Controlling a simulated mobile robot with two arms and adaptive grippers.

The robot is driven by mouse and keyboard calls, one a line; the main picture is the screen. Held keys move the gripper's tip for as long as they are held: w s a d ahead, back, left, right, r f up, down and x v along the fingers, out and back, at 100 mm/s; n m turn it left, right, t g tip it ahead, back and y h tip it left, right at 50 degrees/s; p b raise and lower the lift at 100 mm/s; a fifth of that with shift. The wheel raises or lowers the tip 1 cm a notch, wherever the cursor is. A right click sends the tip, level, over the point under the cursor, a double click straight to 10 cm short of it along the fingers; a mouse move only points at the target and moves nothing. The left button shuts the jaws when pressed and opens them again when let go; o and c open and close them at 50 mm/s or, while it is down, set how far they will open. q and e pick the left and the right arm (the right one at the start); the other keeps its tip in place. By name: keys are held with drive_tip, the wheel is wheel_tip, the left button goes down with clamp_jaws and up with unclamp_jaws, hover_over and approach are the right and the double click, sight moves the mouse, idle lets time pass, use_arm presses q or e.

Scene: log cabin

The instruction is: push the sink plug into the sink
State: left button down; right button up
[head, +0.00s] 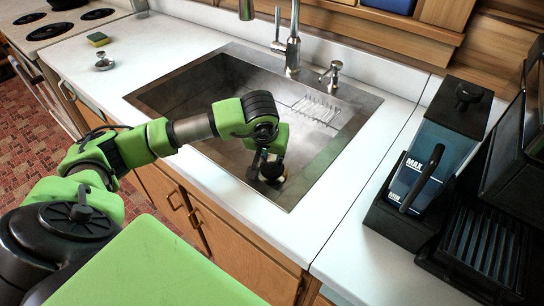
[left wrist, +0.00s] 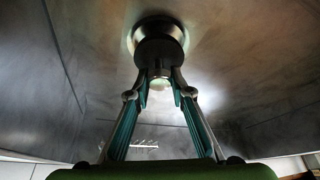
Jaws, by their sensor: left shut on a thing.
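My left gripper (head: 266,160) reaches down into the metal sink (head: 225,62) near its front right corner. Its fingers show in the left wrist view (left wrist: 160,84), shut on the narrow end of the sink plug (left wrist: 158,50). The plug is dark, with a wider round part against the sink floor and a shiny metal ring around it, which looks like the drain rim. In the head view the plug (head: 272,174) is partly hidden by the gripper. I cannot tell how deep it sits. My right gripper is not in view.
A faucet (head: 292,40) and a soap dispenser (head: 333,75) stand behind the sink. A wire rack (head: 316,108) is in the sink. A small metal strainer-like piece (head: 104,62) and a sponge (head: 99,39) lie on the left counter. A coffee machine (head: 440,150) stands at right.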

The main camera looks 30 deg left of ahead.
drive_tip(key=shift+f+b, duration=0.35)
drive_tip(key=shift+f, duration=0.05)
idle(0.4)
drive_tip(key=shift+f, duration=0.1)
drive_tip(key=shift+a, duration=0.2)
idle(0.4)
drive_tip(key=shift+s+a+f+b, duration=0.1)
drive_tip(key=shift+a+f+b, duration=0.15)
drive_tip(key=shift+b, duration=0.05)
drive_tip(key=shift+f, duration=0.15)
idle(0.3)
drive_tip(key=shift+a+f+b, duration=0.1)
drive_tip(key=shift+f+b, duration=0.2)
drive_tip(key=shift+b, duration=0.15)
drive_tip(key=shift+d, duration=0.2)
